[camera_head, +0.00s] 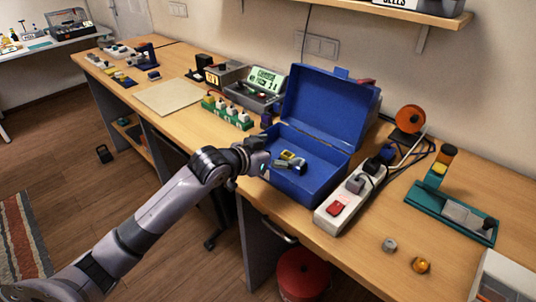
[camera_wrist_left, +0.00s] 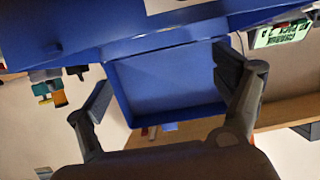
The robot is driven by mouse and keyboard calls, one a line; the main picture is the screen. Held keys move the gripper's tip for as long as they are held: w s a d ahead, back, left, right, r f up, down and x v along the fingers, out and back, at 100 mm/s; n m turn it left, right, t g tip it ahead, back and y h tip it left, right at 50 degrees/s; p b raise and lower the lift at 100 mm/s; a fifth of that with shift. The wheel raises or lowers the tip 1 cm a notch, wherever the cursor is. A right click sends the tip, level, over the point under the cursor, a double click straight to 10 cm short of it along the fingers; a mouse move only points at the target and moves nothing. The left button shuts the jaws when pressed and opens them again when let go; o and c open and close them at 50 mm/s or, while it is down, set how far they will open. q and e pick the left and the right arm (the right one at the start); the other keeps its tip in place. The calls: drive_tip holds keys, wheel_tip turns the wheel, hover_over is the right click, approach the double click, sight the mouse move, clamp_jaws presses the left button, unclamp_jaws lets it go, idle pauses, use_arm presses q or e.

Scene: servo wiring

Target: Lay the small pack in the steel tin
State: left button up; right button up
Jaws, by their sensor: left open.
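The open blue metal box, apparently the steel tin (camera_head: 310,188), stands on the workbench with its lid raised at the back. Inside it lie a small yellow-and-dark piece (camera_head: 287,156) and a grey piece (camera_head: 300,166); I cannot tell whether either is the small pack. My left gripper (camera_head: 262,160) is at the box's left edge, its fingers partly hidden by the wrist. In the left wrist view, the fingers of this gripper (camera_wrist_left: 165,95) are spread with nothing between them, and the blue box (camera_wrist_left: 165,80) fills the view beyond. My right gripper is out of view.
A white power strip (camera_head: 342,205) lies right of the box, with cables and an orange spool (camera_head: 410,118) behind. A teal stand (camera_head: 450,215) is further right. Green-based blocks (camera_head: 228,112) and a lit-display device (camera_head: 262,84) stand left.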

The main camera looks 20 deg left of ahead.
use_arm(q)
drive_tip(key=shift+v, duration=2.2)
